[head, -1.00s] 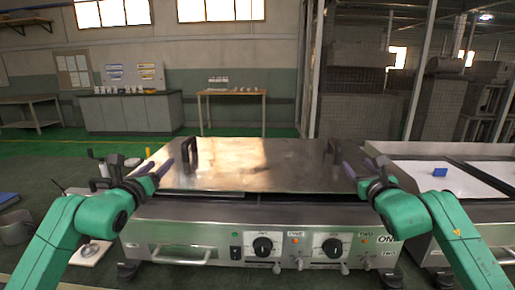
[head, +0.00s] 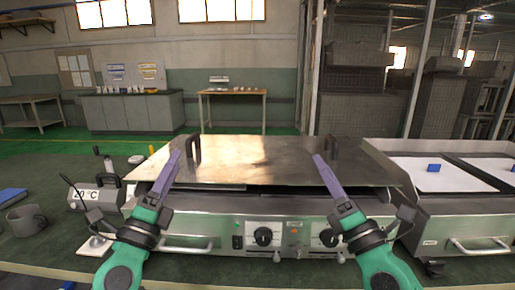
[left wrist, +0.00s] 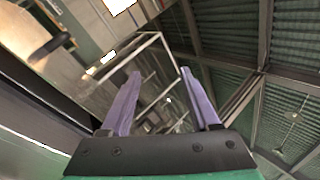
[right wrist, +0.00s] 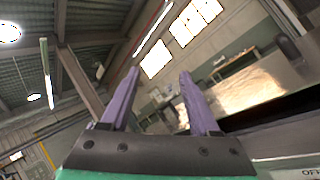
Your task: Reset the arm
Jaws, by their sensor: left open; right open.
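My left gripper (head: 168,178) is in front of the left part of the heating unit (head: 210,245) in the head view, pointing up and empty. Its two purple fingers stand apart in the left wrist view (left wrist: 160,95). My right gripper (head: 328,180) is in front of the unit's right part, also pointing up and empty. Its fingers stand apart in the right wrist view (right wrist: 158,95). A flat metal lid (head: 255,165) with two black handles lies over the unit's top. The right arm partly hides the unit's front panel and right knob.
A second unit (head: 470,215) with white plates and a blue block (head: 433,168) stands at the right. A device showing a °C reading (head: 88,200), a grey mug (head: 27,220) and a blue item (head: 10,196) are at the left. The space above the lid is clear.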

